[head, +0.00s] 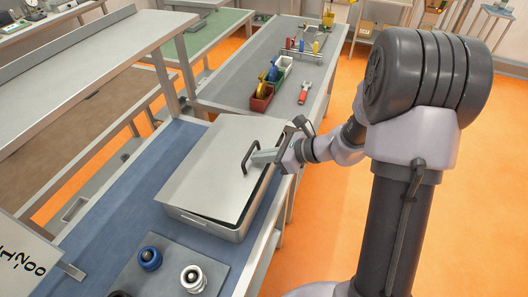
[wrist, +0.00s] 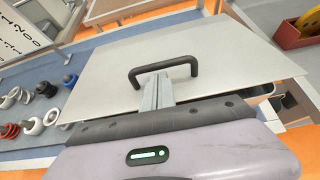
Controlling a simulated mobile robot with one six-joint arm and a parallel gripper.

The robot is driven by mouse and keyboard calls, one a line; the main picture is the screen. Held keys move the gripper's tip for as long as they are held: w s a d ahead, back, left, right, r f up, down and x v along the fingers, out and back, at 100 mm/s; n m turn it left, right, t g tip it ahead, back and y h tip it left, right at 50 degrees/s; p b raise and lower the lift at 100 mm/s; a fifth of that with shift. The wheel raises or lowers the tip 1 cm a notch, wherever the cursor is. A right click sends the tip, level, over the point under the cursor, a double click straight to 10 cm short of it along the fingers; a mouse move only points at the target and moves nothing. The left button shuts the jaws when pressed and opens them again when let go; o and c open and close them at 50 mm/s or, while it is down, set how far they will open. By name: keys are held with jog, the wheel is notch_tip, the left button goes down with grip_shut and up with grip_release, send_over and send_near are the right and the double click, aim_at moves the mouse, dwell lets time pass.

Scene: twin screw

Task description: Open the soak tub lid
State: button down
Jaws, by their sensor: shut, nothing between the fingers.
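The soak tub (head: 210,228) is a shallow grey metal box on the blue bench top. Its flat grey lid (head: 215,165) lies over it slightly tilted, with a dark gap between lid and rim along the near and right edges. The lid also fills the middle of the wrist view (wrist: 225,50). A dark bar handle (head: 246,153) stands on the lid's right side and shows in the wrist view (wrist: 165,68). My gripper (head: 260,157) is shut and empty, its fingertips (wrist: 157,82) at the handle's opening. Whether they touch the handle or lid I cannot tell.
A grey board with a blue-topped part (head: 149,258) and a white ringed part (head: 193,278) lies in front of the tub. Coloured bins (head: 262,97) and a red tool (head: 305,92) are on the bench behind. Orange floor is open to the right.

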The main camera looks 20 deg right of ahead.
jog(key=a+r+h+p, duration=0.1)
jog(key=r+p, duration=0.2)
jog(key=p, duration=0.1)
jog(key=w+a+r+g+h+p, duration=0.1)
jog(key=r+p, duration=0.2)
jog(key=p, duration=0.1)
jog(key=w+a+r+g+h+p, duration=0.1)
jog(key=r+p, duration=0.2)
jog(key=p, duration=0.2)
jog(key=shift+w+a+r, duration=0.1)
jog(key=shift+a+r, duration=0.1)
jog(key=shift+r, duration=0.15)
jog(key=w+a+r+p, duration=0.4)
jog(key=w+a+p, duration=0.3)
jog(key=a+p, duration=0.1)
jog(key=w+a+r+g+h+p, duration=0.1)
jog(key=w+a+r+p, duration=0.3)
jog(key=w+a+p, duration=0.3)
jog(key=shift+a+r+p, duration=0.15)
jog(key=shift+a+p, duration=1.15)
jog(key=shift+a, duration=0.65)
jog(key=shift+r, duration=0.1)
